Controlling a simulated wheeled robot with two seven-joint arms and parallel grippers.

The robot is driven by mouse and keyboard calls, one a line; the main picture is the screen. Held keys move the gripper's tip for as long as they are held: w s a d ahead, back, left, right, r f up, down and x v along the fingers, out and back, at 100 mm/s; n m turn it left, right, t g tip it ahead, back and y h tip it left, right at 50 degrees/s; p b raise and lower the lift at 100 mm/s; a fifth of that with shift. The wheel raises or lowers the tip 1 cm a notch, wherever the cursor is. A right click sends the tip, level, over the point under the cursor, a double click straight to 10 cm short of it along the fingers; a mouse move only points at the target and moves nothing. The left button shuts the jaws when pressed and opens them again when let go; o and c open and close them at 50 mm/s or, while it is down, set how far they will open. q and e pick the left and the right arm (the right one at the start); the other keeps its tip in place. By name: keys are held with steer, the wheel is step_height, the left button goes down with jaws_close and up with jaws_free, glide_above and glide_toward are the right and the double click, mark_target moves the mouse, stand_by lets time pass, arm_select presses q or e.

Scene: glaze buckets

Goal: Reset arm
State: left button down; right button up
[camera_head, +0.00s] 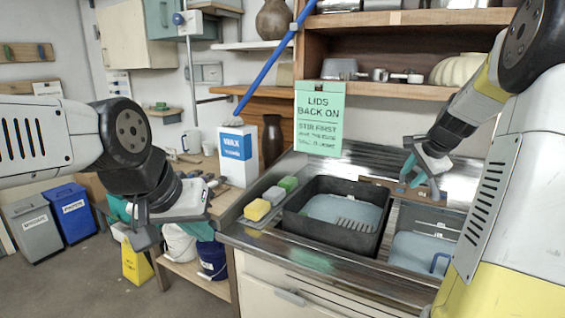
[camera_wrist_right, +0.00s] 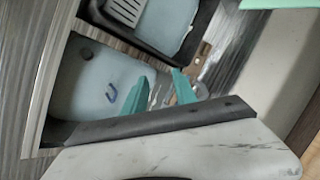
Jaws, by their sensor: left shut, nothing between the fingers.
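My left arm comes in from the left in the head view. My left gripper (camera_head: 128,226) hangs low in front of the wooden bench, shut and empty, its fingers partly hidden by the wrist. My right gripper (camera_head: 412,180) is above the back of the right sink basin, with its teal fingers pointing down. In the right wrist view, the two teal fingers (camera_wrist_right: 160,76) stand apart with nothing between them. The right basin (camera_head: 418,248) lies below, with a blue U-shaped thing in it, which also shows in the right wrist view (camera_wrist_right: 113,99).
A black tub (camera_head: 335,242) with a ribbed rack sits in the left part of the sink. Yellow, grey and green sponges (camera_head: 257,210) lie beside it. A white WAX container (camera_head: 237,157) stands on the bench. Buckets (camera_head: 212,258) are below; open floor lies left.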

steer(key=s+a+r+n+y, duration=0.1)
steer(key=s+a+r+n, duration=0.1)
steer(key=s+a+n, duration=0.35)
steer(key=s+a+r+n, duration=0.2)
steer(key=s+a+r, duration=0.1)
steer(key=s+a, duration=0.5)
steer(key=s+a+f+n, duration=0.1)
steer(key=s+a+n, duration=0.3)
steer(key=s, duration=0.3)
steer(key=s+a+f+n+g+y, duration=0.1)
steer(key=s+a+f+n, duration=0.1)
steer(key=s+a+n, duration=0.2)
steer(key=s+a, duration=0.1)
steer(key=s, duration=0.2)
steer(key=shift+s+f, duration=0.2)
steer(key=shift+f, duration=0.05)
